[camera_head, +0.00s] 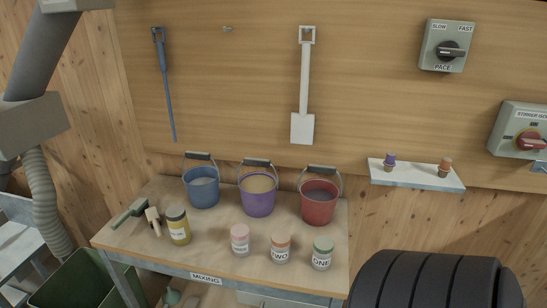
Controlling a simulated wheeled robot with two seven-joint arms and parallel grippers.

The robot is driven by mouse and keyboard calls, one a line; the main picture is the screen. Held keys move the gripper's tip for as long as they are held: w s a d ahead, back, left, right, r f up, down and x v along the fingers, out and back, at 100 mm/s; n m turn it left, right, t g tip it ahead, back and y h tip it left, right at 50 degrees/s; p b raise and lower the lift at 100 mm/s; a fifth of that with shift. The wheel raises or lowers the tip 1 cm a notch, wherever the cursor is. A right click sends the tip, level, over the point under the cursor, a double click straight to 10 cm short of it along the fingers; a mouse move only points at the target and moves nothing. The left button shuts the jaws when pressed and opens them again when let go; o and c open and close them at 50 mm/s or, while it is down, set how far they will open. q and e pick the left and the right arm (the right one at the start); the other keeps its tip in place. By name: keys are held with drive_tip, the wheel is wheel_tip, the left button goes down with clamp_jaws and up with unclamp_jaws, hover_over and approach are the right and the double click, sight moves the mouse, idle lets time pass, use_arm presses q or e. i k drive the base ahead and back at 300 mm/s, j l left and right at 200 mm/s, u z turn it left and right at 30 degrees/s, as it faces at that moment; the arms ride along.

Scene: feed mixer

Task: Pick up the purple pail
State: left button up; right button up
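The purple pail (257,202) stands upright on the wooden mixing table (160,260), between the blue pail (202,191) on its left and the red pail (318,207) on its right. Its dark handle grip is raised above the rim, and it holds something tan. The blue pail holds something greyish and the red pail something dark red. Neither of my grippers is in view.
Jars labelled ONE (322,254) and TWO (280,249), a pink-lidded jar (240,240) and a yellow jar (178,226) stand in front of the pails. Brushes (130,212) lie at left. A ribbed black object (435,283) is lower right. A shelf (416,176) juts from the wall.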

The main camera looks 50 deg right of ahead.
sight(258, 189)
drive_tip(key=z, duration=1.5)
